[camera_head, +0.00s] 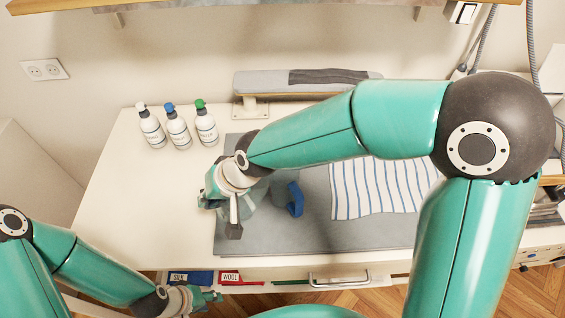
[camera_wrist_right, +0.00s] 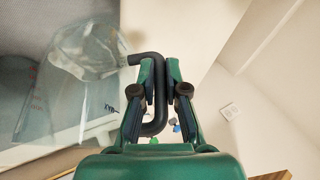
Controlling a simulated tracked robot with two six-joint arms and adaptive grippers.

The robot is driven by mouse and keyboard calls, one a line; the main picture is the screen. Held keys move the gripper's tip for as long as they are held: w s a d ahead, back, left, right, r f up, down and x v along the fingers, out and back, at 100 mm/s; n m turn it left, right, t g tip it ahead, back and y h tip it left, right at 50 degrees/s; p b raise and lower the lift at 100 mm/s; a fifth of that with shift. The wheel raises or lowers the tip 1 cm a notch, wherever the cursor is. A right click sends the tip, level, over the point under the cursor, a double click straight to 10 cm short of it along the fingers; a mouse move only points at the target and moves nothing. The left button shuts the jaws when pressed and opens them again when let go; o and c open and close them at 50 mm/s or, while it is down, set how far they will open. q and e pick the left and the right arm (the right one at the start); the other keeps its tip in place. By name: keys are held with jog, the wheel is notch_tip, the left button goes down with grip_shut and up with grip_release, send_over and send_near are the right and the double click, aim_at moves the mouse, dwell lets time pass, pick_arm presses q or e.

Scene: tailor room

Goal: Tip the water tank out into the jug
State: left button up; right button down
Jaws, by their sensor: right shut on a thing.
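My right gripper (camera_head: 222,203) is over the left part of the grey mat. In the right wrist view, the right gripper (camera_wrist_right: 160,72) is shut on the dark bent handle of a clear vessel, which I take for the water tank (camera_wrist_right: 95,112). A blue handle (camera_head: 295,198) of a clear vessel, likely the jug, stands just right of the gripper. The clear walls overlap, so I cannot tell whether they touch or how much water they hold. My left gripper (camera_head: 205,298) is low, by the table's front edge; its opening is unclear.
Several things surround the mat (camera_head: 300,235): a striped cloth (camera_head: 380,188) at its right and a padded pressing board (camera_head: 260,84) behind. Three spray bottles (camera_head: 178,127) stand at the back left. Labelled bins (camera_head: 200,278) sit under the front edge. The table's left side is clear.

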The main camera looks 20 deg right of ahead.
jog(key=r, duration=0.1)
jog(key=d+r+y, duration=0.1)
jog(key=r, duration=0.1)
jog(key=shift+w+d+r, duration=0.15)
jog(key=shift+w+d, duration=0.1)
jog(key=shift+d, duration=0.1)
jog(key=b, duration=0.1)
jog(key=d+y+b, duration=0.1)
jog(key=b, duration=0.1)
jog(key=shift+w+r+m+y, duration=0.15)
jog(key=shift+r+m+y, duration=0.15)
jog(key=shift+m, duration=0.1)
jog(key=r+y+b, duration=0.1)
jog(key=d+r+y+b, duration=0.1)
jog(key=r, duration=0.1)
jog(key=d+r+y+b, duration=0.1)
jog(key=r, duration=0.1)
jog(key=shift+w+d+m+g+y, duration=0.15)
jog(key=shift+w+m+g+y, duration=0.1)
jog(key=shift+m+g+y, duration=0.15)
jog(key=shift+d+f+b, duration=0.25)
jog(key=shift+f+b, duration=0.05)
jog(key=shift+b, duration=0.3)
jog(key=w+d+r+m+y+b, duration=0.1)
jog(key=d+r+y+b, duration=0.1)
jog(key=d+r+y, duration=0.1)
jog(key=d+y, duration=0.1)
jog(key=d, duration=0.1)
jog(key=shift+w+d+y+b, duration=0.2)
jog(key=shift+d+y+b, duration=0.1)
